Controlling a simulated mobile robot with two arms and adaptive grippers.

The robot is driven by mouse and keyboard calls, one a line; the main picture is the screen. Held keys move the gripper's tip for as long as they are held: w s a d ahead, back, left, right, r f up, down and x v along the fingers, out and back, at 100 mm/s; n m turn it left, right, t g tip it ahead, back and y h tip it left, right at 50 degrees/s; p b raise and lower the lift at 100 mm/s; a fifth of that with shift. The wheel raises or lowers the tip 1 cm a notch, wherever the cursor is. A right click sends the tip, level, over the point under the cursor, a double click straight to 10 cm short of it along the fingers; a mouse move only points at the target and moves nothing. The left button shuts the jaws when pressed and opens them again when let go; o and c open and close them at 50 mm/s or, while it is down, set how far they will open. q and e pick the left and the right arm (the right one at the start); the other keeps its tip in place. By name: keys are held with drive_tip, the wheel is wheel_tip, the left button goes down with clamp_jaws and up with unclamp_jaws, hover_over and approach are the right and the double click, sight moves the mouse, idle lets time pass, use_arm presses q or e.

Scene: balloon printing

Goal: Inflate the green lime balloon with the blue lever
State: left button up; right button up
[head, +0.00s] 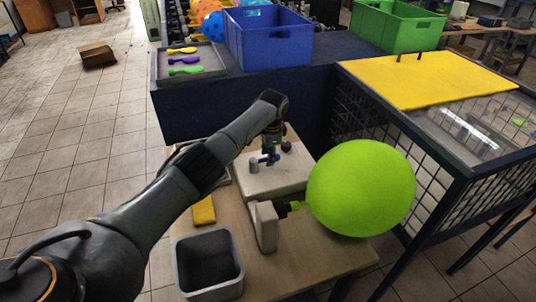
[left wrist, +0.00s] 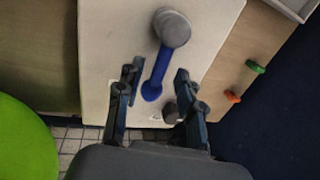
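The green lime balloon (head: 361,188) is large and round in the head view, its neck at the nozzle of the white upright block (head: 264,226). Its edge also shows in the left wrist view (left wrist: 24,142). The blue lever (left wrist: 157,78) has a grey knob and lies over the pale machine top (left wrist: 112,30). My left gripper (left wrist: 158,72) is open over the lever, with one finger on each side; I cannot tell whether they touch it. In the head view the gripper (head: 270,148) is small and dark above the machine. My right gripper is not in view.
A grey open bin (head: 208,292) and a yellow block (head: 203,211) are on the wooden table. Behind stand a tray of uninflated balloons (head: 164,75), a blue crate (head: 268,42) and a green crate (head: 400,30). A mesh cage with a yellow top (head: 425,80) is right of the balloon.

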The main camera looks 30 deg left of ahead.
use_arm(q)
wheel_tip(320, 180, up, 12)
drive_tip(key=s+d, duration=0.1)
drive_tip(key=shift+s+d, duration=0.3)
drive_tip(key=shift+f, duration=0.15)
idle(0.5)
